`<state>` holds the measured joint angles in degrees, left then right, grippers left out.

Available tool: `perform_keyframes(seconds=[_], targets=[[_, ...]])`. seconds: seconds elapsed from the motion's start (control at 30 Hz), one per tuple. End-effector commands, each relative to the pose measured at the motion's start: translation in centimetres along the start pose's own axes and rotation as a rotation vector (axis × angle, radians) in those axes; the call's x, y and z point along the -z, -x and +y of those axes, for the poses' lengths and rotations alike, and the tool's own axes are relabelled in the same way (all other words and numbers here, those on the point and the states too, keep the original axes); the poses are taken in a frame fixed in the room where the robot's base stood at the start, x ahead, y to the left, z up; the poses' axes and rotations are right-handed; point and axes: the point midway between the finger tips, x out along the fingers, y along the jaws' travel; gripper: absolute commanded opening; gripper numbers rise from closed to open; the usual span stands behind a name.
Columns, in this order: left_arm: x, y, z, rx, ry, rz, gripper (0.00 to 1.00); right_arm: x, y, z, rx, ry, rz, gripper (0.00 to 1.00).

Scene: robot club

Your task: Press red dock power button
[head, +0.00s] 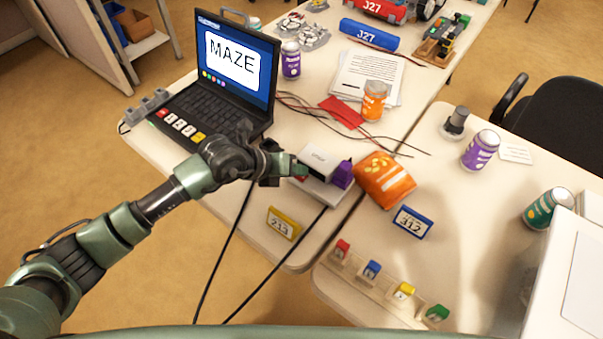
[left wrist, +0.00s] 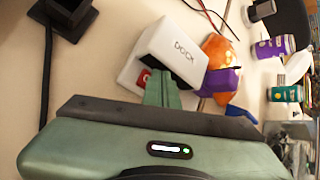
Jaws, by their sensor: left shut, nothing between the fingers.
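The white dock (head: 318,160) stands near the table's front edge; its lettered box also shows in the left wrist view (left wrist: 178,52). Its red power button (left wrist: 142,77) is on the low front part of the dock, partly covered by my finger; a bit of red shows in the head view. My left gripper (head: 298,168) is shut and empty, its fingertips right at the button. In the left wrist view the closed green fingers (left wrist: 163,90) reach up to the dock beside the button. I cannot tell whether they touch it. My right gripper is not in view.
A purple object (head: 343,175) and an orange bag (head: 384,180) sit right of the dock. A laptop (head: 228,70) is at the back left. A yellow sign (head: 283,224) stands in front, and a blue sign (head: 412,222) to the right. Dark cables hang over the front edge.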

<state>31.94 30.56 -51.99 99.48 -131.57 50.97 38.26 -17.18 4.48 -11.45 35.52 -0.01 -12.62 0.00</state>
Motion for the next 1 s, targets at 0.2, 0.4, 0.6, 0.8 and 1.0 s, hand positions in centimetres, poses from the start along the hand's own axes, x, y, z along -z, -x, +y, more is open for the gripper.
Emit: perform_keyframes(seconds=[0.2,0.4,0.6,0.8,1.0], targets=[[-0.14,-0.16,0.08,0.002,-0.001,-0.008,0.00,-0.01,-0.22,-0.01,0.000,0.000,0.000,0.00],[-0.12,-0.30,0.18,0.003,-0.002,-0.010,0.00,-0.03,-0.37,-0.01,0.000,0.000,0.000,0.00],[-0.01,-0.48,0.33,0.002,-0.002,-0.010,0.00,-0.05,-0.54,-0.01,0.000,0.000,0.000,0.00],[0.18,-0.69,0.52,0.001,-0.001,-0.009,0.00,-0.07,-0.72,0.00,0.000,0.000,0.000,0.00],[0.32,-0.79,0.61,0.000,-0.001,-0.006,0.00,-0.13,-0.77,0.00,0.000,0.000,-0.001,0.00]])
